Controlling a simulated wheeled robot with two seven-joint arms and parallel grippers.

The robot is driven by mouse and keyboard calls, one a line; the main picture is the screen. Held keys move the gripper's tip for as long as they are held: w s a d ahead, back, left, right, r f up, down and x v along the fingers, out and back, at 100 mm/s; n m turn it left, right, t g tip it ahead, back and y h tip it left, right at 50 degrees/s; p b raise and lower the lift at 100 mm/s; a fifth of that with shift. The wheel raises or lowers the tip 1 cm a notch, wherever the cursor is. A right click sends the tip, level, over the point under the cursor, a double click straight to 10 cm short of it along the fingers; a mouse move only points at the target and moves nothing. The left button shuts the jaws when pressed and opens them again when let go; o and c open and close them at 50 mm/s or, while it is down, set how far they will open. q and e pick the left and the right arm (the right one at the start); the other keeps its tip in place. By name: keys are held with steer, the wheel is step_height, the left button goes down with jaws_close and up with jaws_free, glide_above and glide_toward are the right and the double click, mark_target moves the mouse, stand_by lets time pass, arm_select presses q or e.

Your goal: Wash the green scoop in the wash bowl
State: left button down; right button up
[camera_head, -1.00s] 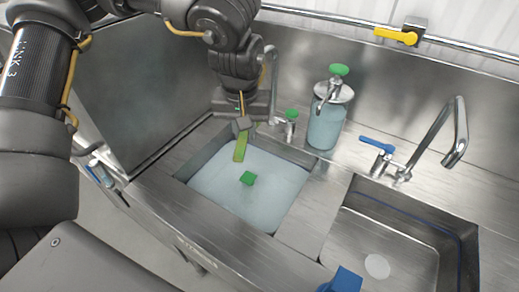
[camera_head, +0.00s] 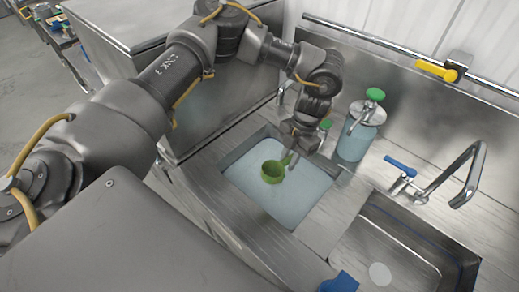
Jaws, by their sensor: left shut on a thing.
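The green scoop (camera_head: 272,171) is over the left basin, its round cup showing above the pale blue-white water. My left gripper (camera_head: 291,156) is shut on the scoop's handle end at the basin's back right part. The fingers partly hide the handle. The wash bowl appears to be this left basin, filled with water (camera_head: 290,205). I cannot tell whether the cup's underside touches the water. My right gripper does not show.
An empty steel basin (camera_head: 385,255) with a curved faucet (camera_head: 470,175) and blue lever (camera_head: 400,166) lies to the right. A green-topped soap bottle (camera_head: 357,140) stands behind, close to my left gripper. A blue object (camera_head: 340,283) is at the bottom edge.

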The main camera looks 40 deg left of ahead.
arm_select(q)
steer(key=s+a+f+n+t+h+p, duration=0.1)
steer(key=s+a+f+n+h+p, duration=0.2)
steer(key=n, duration=0.7)
steer(key=s+a+f+n+t+h+p, duration=0.1)
steer(key=a+f+n+t+h+p, duration=0.15)
steer(key=a+n, duration=0.45)
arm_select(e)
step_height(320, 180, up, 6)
arm_select(q)
steer(key=f+b, duration=0.5)
steer(key=f, duration=0.2)
steer(key=d+f+n+b, duration=0.1)
steer(key=f+b, duration=0.4)
steer(key=f, duration=0.2)
steer(key=d+f+n+b, duration=0.1)
steer(key=f+b, duration=0.4)
steer(key=f, duration=0.1)
steer(key=shift+w+d+f+g, duration=0.15)
steer(key=shift+d+f+g, duration=0.05)
steer(key=shift+f+g, duration=0.2)
steer(key=shift+f+b, duration=0.5)
steer(key=shift+f, duration=0.3)
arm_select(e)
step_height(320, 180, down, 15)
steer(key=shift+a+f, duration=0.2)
